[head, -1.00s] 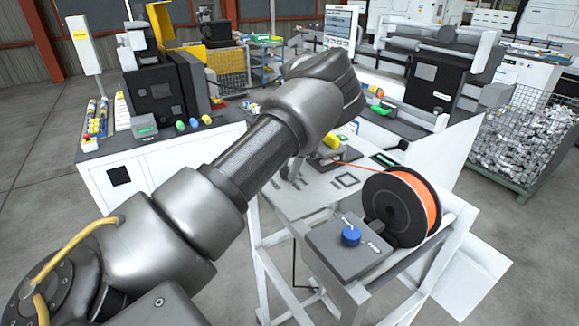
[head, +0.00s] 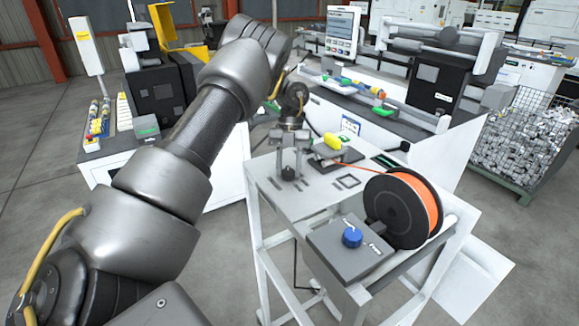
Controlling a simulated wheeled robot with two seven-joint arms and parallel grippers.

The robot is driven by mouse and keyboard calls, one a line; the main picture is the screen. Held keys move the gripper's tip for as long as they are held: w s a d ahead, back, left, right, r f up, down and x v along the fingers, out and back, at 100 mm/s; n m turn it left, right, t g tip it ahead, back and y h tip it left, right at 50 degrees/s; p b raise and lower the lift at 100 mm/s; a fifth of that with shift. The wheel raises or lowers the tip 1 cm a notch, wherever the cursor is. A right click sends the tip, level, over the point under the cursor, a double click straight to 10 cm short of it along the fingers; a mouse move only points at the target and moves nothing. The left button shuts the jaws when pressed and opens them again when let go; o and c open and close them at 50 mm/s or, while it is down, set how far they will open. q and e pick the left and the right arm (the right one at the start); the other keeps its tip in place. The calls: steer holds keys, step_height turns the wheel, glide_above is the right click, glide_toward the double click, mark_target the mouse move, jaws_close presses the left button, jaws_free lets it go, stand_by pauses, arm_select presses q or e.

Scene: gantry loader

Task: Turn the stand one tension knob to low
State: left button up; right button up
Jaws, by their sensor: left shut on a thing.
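My left gripper (head: 290,163) points down over the back left of the white stand's top (head: 318,192). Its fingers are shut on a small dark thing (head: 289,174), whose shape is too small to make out. A blue knob (head: 352,237) sits on a grey box (head: 335,256) at the stand's front, with small pale labels beside it that I cannot read. The gripper is apart from the blue knob, behind it and to its left. My right gripper is not in view.
A black spool with orange filament (head: 400,208) stands right of the blue knob. A yellow part (head: 334,141) on a grey block lies right of my left gripper. A machine bench (head: 370,120) stands behind. A wire bin (head: 520,140) is far right.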

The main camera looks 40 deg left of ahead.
arm_select(q)
steer(key=n+t+h, duration=0.1)
steer(key=n, duration=0.4)
steer(key=shift+s+a, duration=0.1)
steer(key=shift+s, duration=0.05)
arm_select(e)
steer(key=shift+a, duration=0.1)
arm_select(q)
steer(key=shift+n+t, duration=0.3)
steer(key=o, duration=1)
